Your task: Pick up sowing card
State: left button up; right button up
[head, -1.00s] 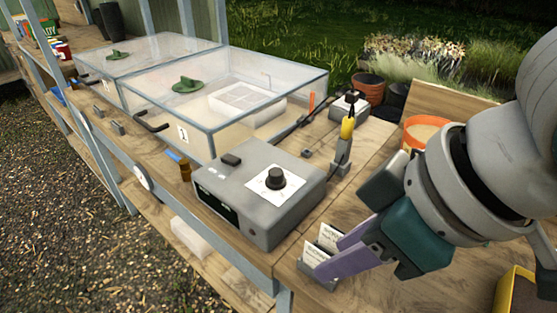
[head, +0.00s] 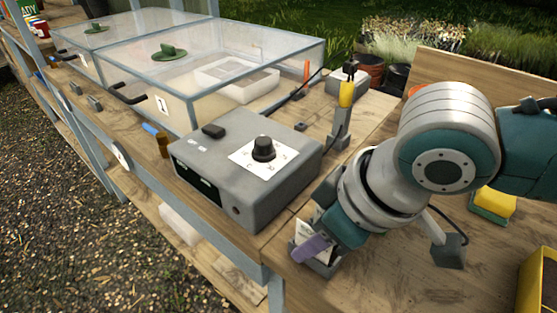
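White sowing cards with dark print (head: 301,231) stand in a small grey holder (head: 325,268) on the bench, right of the grey control box. My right gripper (head: 312,247) reaches down over the holder from the right. One purple finger lies in front of the cards and covers much of them. The other finger is hidden behind the wrist and cards, so I cannot tell whether it grips a card. My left gripper is out of view.
The grey control box (head: 245,165) with a black dial stands close left of the holder. A yellow-handled tool (head: 346,94) stands upright behind it. Clear propagator boxes (head: 215,85) fill the back left. A yellow-edged box (head: 540,285) is at the lower right.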

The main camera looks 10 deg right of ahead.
jog(key=shift+w+f, duration=0.1)
jog(key=shift+f, duration=0.15)
grip_shut()
dwell(0.4)
